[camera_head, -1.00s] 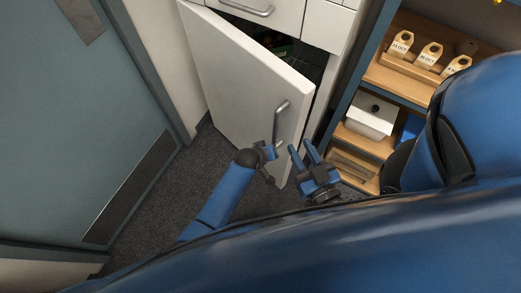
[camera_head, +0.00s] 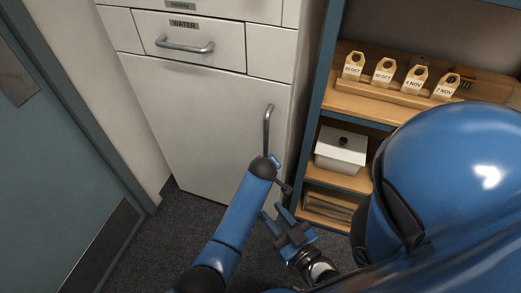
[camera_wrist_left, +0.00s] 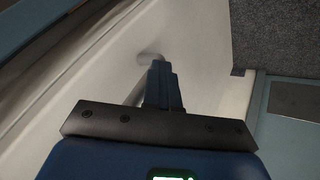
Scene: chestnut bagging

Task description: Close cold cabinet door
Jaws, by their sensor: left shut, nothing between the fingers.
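The white cold cabinet door (camera_head: 195,130) sits flush in the cabinet front in the head view, with no visible gap along its edges. Its upright grey bar handle (camera_head: 267,128) is near the right edge. My left gripper (camera_head: 277,162) is at the lower end of the handle, partly hidden by its own wrist. In the left wrist view the left gripper (camera_wrist_left: 164,82) is shut with nothing between its fingers, close to the door face, and the handle (camera_wrist_left: 150,57) shows behind it. My right gripper (camera_head: 279,215) is open and empty, below and right of the handle.
A drawer marked WATER (camera_head: 190,42) is above the door and looks shut. A wooden shelf unit (camera_head: 350,103) with dated tags and a white lidded box (camera_head: 340,152) stands to the right. A grey-blue door (camera_head: 60,170) is at the left. Dark carpet (camera_head: 185,220) lies between.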

